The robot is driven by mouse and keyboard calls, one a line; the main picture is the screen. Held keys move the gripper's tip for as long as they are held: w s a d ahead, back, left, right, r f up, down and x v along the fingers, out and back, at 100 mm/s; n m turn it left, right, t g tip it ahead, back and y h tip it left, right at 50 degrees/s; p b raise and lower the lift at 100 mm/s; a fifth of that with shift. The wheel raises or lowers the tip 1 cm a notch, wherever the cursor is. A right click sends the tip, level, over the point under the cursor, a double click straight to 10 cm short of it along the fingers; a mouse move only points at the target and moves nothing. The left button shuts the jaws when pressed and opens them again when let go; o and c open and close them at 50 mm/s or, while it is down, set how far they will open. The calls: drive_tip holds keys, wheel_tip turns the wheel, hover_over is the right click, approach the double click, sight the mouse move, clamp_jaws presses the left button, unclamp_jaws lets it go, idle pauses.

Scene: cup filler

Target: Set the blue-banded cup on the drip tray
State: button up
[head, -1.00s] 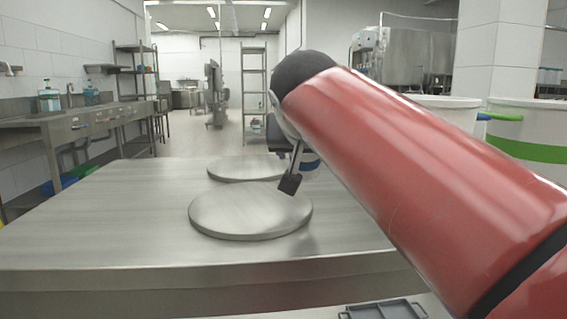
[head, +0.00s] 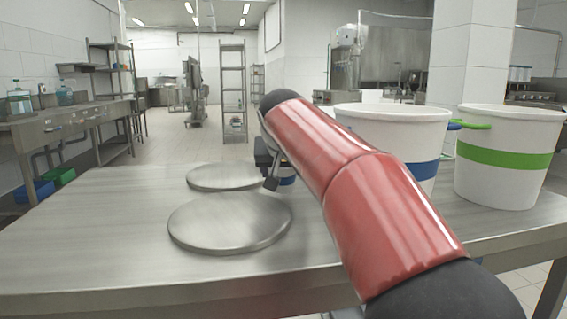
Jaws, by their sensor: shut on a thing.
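My gripper (head: 273,182) is at the end of my red arm, over the far part of the steel table, mostly hidden behind the arm. Whether the cup touches the table is hidden. Two flat round metal discs lie on the table: a near one (head: 230,222) and a far one (head: 224,177), both bare. The gripper is just right of them. I cannot tell whether either is the drip tray.
A large white tub with a blue band (head: 425,172) stands right of my arm, partly covered by it. A large white tub with a green band (head: 507,157) stands farther right. The left part of the steel table (head: 90,235) is clear. A sink counter (head: 65,118) runs along the left wall.

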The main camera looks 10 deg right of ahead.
drive_tip(key=w+g+p, duration=0.1)
drive_tip(key=g+p, duration=0.2)
drive_tip(key=shift+w+d+r+y, duration=0.15)
drive_tip(key=shift+w+r+y, duration=0.2)
drive_tip(key=shift+r+y, duration=0.05)
drive_tip(key=shift+f, duration=1.05)
drive_tip(key=shift+f, duration=0.15)
drive_tip(key=o, duration=1)
